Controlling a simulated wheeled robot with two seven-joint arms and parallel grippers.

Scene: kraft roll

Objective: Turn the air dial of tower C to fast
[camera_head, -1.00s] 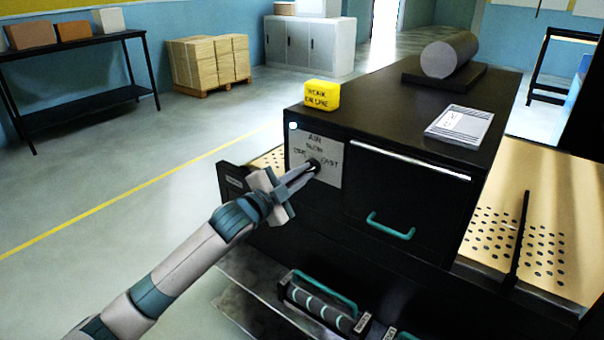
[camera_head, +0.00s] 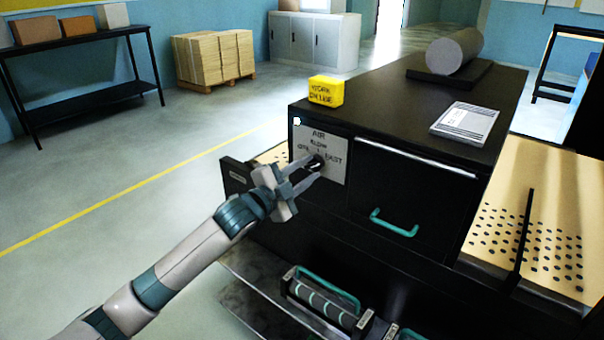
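The air panel (camera_head: 335,172) is a pale plate on the left end of the black cabinet's front. It reads AIR, with SLOW at the top, a partly legible OFF at the left and FAST at the right. The dark round dial (camera_head: 318,161) sits in its middle, partly hidden by my gripper; its setting is too small to tell. My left gripper (camera_head: 314,172) is open, its two fingers spread just in front of the dial. I cannot tell whether a fingertip touches it. My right gripper is out of view. No tower letter is readable.
A yellow block (camera_head: 326,91), a white booklet (camera_head: 465,122) and a grey roll (camera_head: 454,52) are on the cabinet top (camera_head: 400,105). A teal drawer handle (camera_head: 393,224) is right of the panel. Perforated boards flank the cabinet. Floor at left is clear.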

